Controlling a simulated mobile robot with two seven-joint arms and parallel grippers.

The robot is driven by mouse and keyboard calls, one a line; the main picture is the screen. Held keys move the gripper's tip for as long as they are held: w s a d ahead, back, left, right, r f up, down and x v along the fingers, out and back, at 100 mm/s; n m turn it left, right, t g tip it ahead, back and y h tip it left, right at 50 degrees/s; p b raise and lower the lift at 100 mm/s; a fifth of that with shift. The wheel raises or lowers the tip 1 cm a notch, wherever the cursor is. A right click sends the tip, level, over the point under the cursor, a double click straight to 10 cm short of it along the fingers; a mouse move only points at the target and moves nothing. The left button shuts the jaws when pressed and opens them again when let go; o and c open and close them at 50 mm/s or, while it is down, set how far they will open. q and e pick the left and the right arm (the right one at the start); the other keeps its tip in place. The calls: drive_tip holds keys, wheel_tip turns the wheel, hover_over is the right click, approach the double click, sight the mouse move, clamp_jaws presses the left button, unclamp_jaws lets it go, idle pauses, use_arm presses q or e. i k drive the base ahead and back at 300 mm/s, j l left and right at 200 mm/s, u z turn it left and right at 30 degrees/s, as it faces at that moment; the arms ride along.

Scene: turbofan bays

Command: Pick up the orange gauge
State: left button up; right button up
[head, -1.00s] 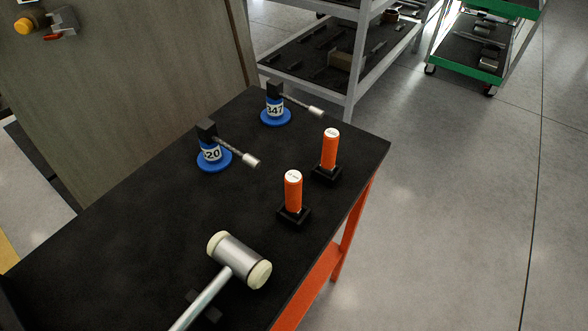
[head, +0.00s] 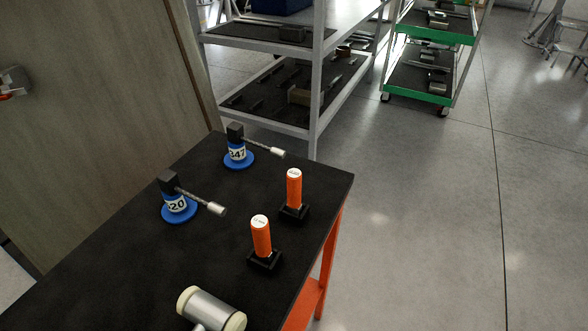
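Two orange cylindrical gauges with white labelled tops stand upright in black square holders on the black table top. The nearer orange gauge (head: 261,238) is left of and in front of the farther orange gauge (head: 294,188). The label text is too small to read surely. Both stand near the table's right edge.
Two blue-based tools with cable arms, marked 20 (head: 178,205) and 347 (head: 237,152), stand on the table (head: 130,250) left of the gauges. A mallet (head: 210,311) lies at the front. A grey shelf rack (head: 318,80) and a green cart (head: 418,93) stand behind.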

sight(260, 226)
drive_tip(key=k+l+u, duration=0.15)
drive_tip(key=k+l, duration=0.25)
drive_tip(key=l, duration=0.15)
drive_tip(key=k+l+u, duration=0.1)
drive_tip(key=k+l, duration=0.3)
